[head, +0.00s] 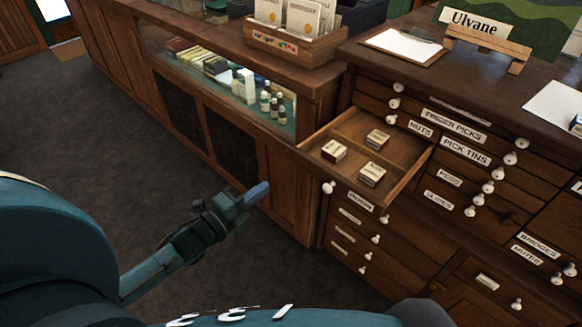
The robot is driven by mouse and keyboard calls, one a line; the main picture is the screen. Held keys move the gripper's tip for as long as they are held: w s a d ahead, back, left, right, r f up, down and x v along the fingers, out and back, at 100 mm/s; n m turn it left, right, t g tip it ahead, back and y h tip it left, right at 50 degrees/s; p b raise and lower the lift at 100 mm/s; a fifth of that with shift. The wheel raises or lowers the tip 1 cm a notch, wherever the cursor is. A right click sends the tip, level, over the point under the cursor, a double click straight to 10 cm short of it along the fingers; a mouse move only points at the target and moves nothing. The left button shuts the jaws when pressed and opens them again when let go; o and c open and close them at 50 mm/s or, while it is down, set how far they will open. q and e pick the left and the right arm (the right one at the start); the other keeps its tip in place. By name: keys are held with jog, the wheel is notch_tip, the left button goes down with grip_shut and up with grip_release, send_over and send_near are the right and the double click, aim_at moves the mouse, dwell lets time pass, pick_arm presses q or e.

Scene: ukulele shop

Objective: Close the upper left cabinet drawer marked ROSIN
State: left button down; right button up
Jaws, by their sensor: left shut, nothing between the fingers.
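The upper left cabinet drawer (392,185) is pulled well out of the dark wooden cabinet (410,245). Several small labelled boxes sit inside it, among them one box (333,151) near its front left. Its front carries white knobs (328,187) and a pale label (361,202) too small to read surely. My left gripper (258,194) is shut and empty, to the left of the drawer front and apart from it, over the floor. My right gripper is out of view.
A glass-fronted counter (215,75) with bottles stands left of the cabinet. Other labelled drawers, such as PICK TINS (465,151), look shut. The grey floor (90,130) at left is clear.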

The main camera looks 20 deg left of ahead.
aim_at(300, 161)
pick_arm(q)
jog(key=x, duration=1)
jog(key=shift+w+d, duration=0.1)
jog(key=shift+w, duration=0.15)
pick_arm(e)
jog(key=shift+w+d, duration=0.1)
pick_arm(q)
jog(key=shift+w, duration=0.1)
